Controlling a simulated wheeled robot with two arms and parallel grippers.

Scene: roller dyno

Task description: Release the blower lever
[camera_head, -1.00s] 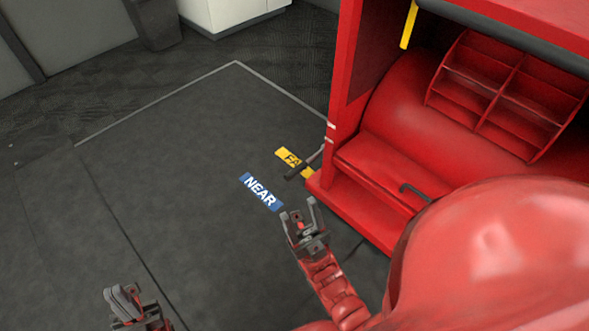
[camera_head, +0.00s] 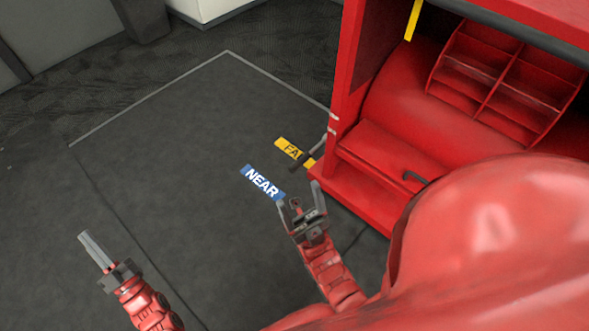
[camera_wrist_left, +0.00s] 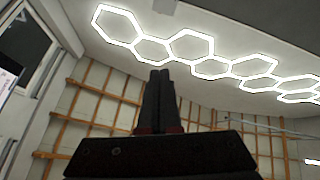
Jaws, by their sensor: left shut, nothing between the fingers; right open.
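A lever with a dark grip (camera_head: 302,161) sticks out from the lower left corner of the red machine (camera_head: 352,165). It lies over the yellow "FA…" label, hiding part of its lettering. My right gripper (camera_head: 298,194) is open and empty, just below the lever in the head view and apart from it, with its fingers beside the lower end of the blue NEAR label (camera_head: 262,182). My left gripper (camera_head: 86,240) is shut and empty at the lower left, far from the lever. In the left wrist view its closed fingers (camera_wrist_left: 160,98) point up towards the ceiling lights.
The yellow label (camera_head: 288,147) lies at the machine's foot. The dark floor mat (camera_head: 180,150) at left is clear. A white cabinet (camera_head: 210,8) stands at the back.

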